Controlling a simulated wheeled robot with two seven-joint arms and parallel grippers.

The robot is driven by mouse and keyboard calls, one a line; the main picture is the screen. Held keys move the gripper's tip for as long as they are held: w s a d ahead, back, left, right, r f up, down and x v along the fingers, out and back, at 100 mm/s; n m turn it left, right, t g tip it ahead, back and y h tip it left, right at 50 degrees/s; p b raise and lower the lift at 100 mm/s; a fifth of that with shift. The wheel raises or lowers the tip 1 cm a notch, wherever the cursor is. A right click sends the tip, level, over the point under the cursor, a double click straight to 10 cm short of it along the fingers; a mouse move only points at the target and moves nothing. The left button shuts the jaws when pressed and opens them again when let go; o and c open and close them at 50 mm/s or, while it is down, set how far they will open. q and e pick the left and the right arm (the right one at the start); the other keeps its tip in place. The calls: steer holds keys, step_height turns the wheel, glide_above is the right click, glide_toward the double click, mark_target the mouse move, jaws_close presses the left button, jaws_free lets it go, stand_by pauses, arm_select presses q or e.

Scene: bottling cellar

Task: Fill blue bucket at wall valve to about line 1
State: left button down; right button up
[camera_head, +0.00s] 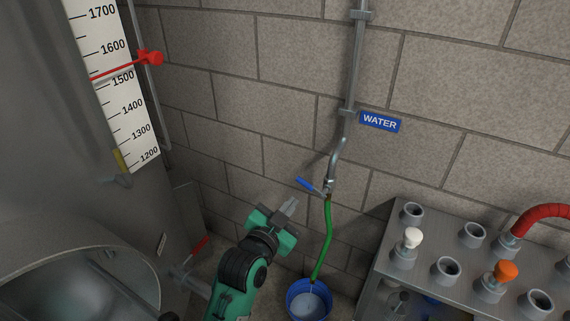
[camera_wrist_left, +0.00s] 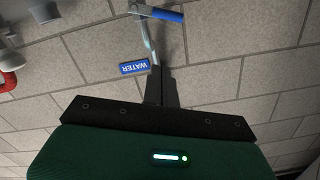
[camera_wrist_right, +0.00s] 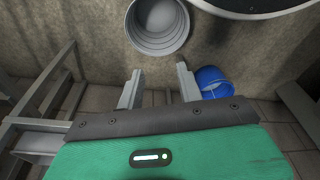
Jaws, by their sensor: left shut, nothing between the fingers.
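The blue bucket (camera_head: 290,297) stands on the floor by the wall at the bottom of the head view. A green hose (camera_head: 327,240) runs from the wall valve (camera_head: 328,187) down to it. The bucket's inside looks pale grey; I cannot read a line or water level. The valve's blue lever (camera_head: 307,185) points up and left; it also shows in the left wrist view (camera_wrist_left: 163,14). My left gripper (camera_head: 291,206) is shut and empty, below and left of the lever, apart from it. My right gripper (camera_wrist_right: 158,88) is open and empty; a blue bucket (camera_wrist_right: 213,80) shows beyond its right finger.
A blue WATER sign (camera_head: 380,122) is on the block wall above the valve. A metal rack with several round sockets (camera_head: 412,213) and a red hose (camera_head: 542,217) stands right. A tank with a scale (camera_head: 122,85) stands left. The right wrist view shows a grey round container (camera_wrist_right: 158,25).

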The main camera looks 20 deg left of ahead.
arm_select(q)
glide_above(302, 184)
steer(key=s+d, duration=0.2)
steer(key=s, duration=0.1)
steer(key=f, duration=0.1)
steer(key=a+f, duration=0.1)
steer(key=shift+w+a+f, duration=0.2)
steer(key=shift+a+f, duration=0.05)
steer(key=shift+f, duration=0.35)
arm_select(e)
steer(key=shift+w+a+r, duration=0.2)
steer(key=shift+w+r, duration=0.25)
steer(key=shift+r, duration=0.2)
steer(key=shift+s+f, duration=0.1)
steer(key=shift+s, duration=0.1)
